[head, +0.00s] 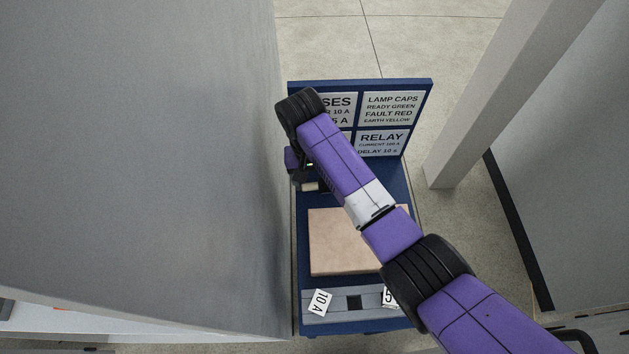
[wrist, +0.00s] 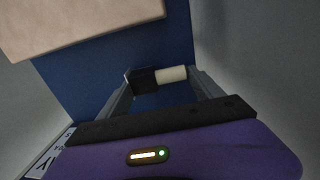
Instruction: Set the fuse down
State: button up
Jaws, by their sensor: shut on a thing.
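The fuse (wrist: 172,74) has a cream body and a black end. It lies crosswise between the fingers of my gripper (wrist: 163,92) in the wrist view, with the blue trolley top behind it. In the head view my gripper (head: 308,182) is over the left side of the blue trolley (head: 398,180), mostly hidden by my purple arm. I cannot tell how far the fuse is above the surface. A tan pad (head: 340,243) lies on the trolley, nearer than the gripper. The pad also shows at the top left of the wrist view (wrist: 80,22).
A grey rack (head: 341,304) with a dark slot and tags "10A" (head: 319,301) and a partly hidden "5" (head: 389,296) is at the trolley's near end. A sign board (head: 391,108) stands at the far end. A grey cabinet (head: 140,150) is close on the left; a post (head: 500,90) is right.

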notch_tip(320, 180, up, 9)
jog(key=shift+w+f+b, duration=0.1)
jog(key=shift+f+b, duration=0.05)
jog(key=shift+b, duration=0.15)
notch_tip(320, 180, up, 9)
jog(key=p, duration=0.9)
send_over(316, 183)
notch_tip(316, 183, up, 2)
jog(key=shift+w+b, duration=0.15)
jog(key=shift+b, duration=0.3)
